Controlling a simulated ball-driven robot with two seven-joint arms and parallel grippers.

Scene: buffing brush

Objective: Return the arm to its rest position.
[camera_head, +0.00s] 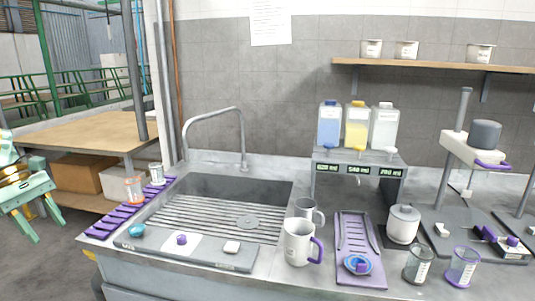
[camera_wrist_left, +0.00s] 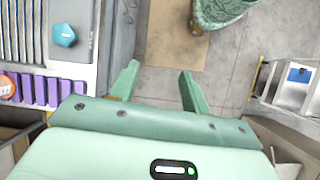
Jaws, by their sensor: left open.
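My left gripper (camera_head: 36,222) is at the far left edge in the head view, away from the counter and in front of the wooden table. Its two green fingers are apart, with nothing between them. In the left wrist view the open fingers (camera_wrist_left: 158,88) point over bare floor, beside the counter's end. My right gripper does not show in either view.
The steel counter holds a sink (camera_head: 225,205), a purple rack (camera_head: 128,209), a white mug (camera_head: 298,243), a purple tray (camera_head: 358,273) and a dispenser stand (camera_head: 358,160). A wooden table (camera_head: 75,128) stands behind my left gripper.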

